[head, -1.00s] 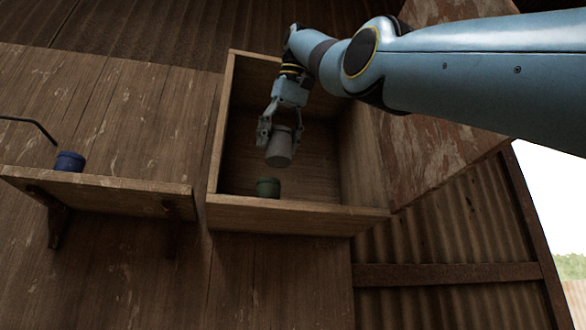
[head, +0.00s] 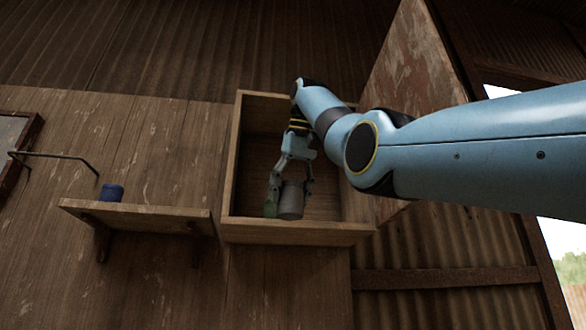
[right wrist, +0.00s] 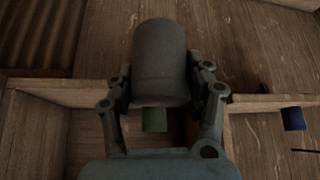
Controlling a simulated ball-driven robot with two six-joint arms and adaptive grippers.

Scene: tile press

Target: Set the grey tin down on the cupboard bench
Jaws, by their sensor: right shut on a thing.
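The grey tin (head: 291,201) is held by my right gripper (head: 291,183), whose fingers close around it from both sides. The tin hangs low inside the open wooden cupboard (head: 296,235), just above or at its floor; I cannot tell whether it touches. In the right wrist view the grey tin (right wrist: 160,62) sits between the fingers (right wrist: 160,92). A green tin (head: 271,209) stands inside the cupboard, close on the left of the grey tin and partly hidden by my finger. It also shows in the right wrist view (right wrist: 154,119). My left gripper is out of view.
A wall shelf (head: 140,215) left of the cupboard carries a blue tin (head: 111,193). A dark bent rod (head: 60,155) juts out above that shelf. The cupboard door (head: 415,60) stands open on the right, behind my arm. The cupboard floor right of the grey tin looks clear.

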